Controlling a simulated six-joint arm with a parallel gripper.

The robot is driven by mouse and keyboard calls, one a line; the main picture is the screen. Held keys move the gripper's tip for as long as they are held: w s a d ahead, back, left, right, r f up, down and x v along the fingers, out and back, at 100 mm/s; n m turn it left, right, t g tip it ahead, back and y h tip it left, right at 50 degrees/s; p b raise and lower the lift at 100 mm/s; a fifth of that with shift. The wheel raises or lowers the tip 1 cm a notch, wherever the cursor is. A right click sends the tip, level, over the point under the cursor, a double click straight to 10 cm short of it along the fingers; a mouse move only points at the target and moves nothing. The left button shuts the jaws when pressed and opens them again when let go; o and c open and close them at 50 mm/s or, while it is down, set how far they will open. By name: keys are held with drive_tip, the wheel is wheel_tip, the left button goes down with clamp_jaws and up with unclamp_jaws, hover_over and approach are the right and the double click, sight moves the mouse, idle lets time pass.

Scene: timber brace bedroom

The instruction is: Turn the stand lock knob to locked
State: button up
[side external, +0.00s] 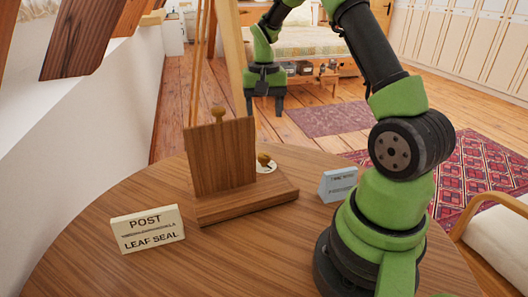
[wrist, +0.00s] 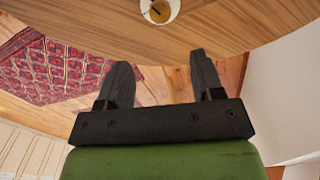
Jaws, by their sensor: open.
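The wooden stand (side external: 222,158) has an upright board on a flat base and sits on the round table. A brass-coloured knob (side external: 264,159) on a pale round plate (side external: 268,168) shows beside the board, partly hidden by it. In the wrist view a knob (wrist: 159,11) on a pale disc is at the top edge, partly cut off; a dark mark shows on it. My gripper (side external: 264,107) is open and empty, pointing down, above and beyond the stand. In the wrist view my gripper's (wrist: 158,62) fingers are apart, clear of the knob.
A cream sign (side external: 147,231) reading "POST" and "LEAF SEAL" stands at the table's left. A small pale blue sign (side external: 337,185) stands right of the stand, close to my arm's base. The front of the wooden table (side external: 215,262) is clear. Sloping timber beams are at the left.

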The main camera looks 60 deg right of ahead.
sight(263, 155)
wheel_tip(263, 155, down, 12)
drive_tip(key=shift+f, duration=0.25)
drive_tip(key=shift+c, duration=0.4)
drive_tip(key=c, duration=0.9)
drive_tip(key=shift+o, duration=0.2)
drive_tip(key=shift+n, duration=0.4)
drive_tip(key=n, duration=1.1)
drive_tip(key=shift+w+a+n, duration=0.1)
drive_tip(key=shift+n, duration=0.2)
